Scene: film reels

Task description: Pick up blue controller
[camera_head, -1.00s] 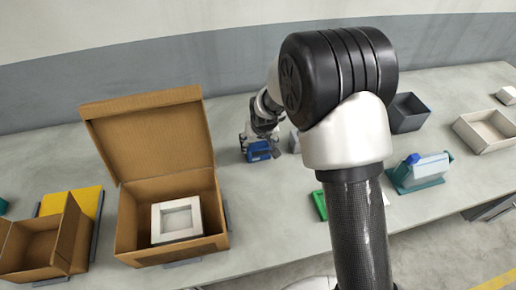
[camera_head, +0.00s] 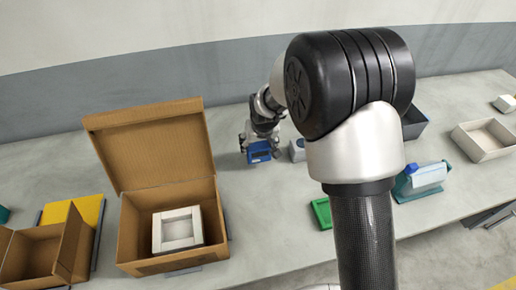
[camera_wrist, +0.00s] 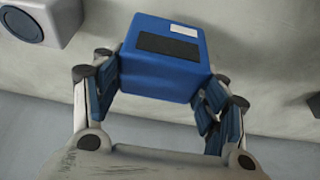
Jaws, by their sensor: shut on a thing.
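The blue controller (camera_head: 258,151) is a small blue box at the middle of the table in the head view. In the wrist view the blue controller (camera_wrist: 164,58) shows a dark panel and a white label on its face. My gripper (camera_wrist: 160,90) has its blue-padded fingers on either side of the box and is shut on it. In the head view my gripper (camera_head: 260,138) is partly hidden by its own wrist. Whether the box is clear of the table is hard to tell.
An open cardboard box (camera_head: 127,225) with a white frame (camera_head: 178,230) inside stands to the left. A grey-white device (camera_head: 297,149) is close to the right of the controller. A green tray (camera_head: 322,213), a teal item (camera_head: 420,181) and a dark bin (camera_head: 413,122) lie further right.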

